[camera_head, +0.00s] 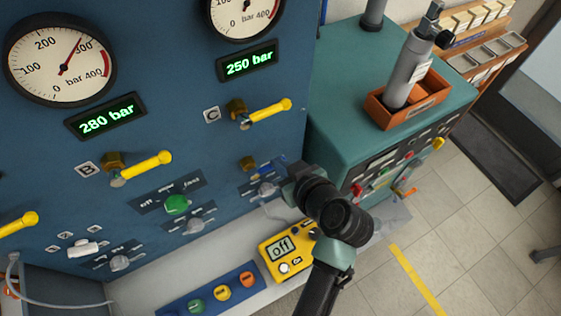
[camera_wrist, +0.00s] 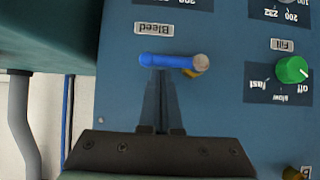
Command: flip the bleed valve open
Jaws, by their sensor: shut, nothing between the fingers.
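The bleed valve's blue lever (camera_wrist: 172,61) shows in the wrist view, below an upside-down "Bleed" label (camera_wrist: 155,28) on the blue panel. The lever lies sideways, with a round pale end at its right. My gripper (camera_wrist: 160,78) is shut and empty. Its fingertips reach the lower edge of the lever near its left half; I cannot tell whether they touch it.
A green knob (camera_wrist: 292,69) sits under the "Fill" label, right of the lever. Yellow levers B (camera_head: 148,165) and C (camera_head: 268,112) project from the panel. A yellow meter (camera_head: 284,250) reading "off" lies below. A teal cabinet (camera_head: 345,85) stands right of the panel.

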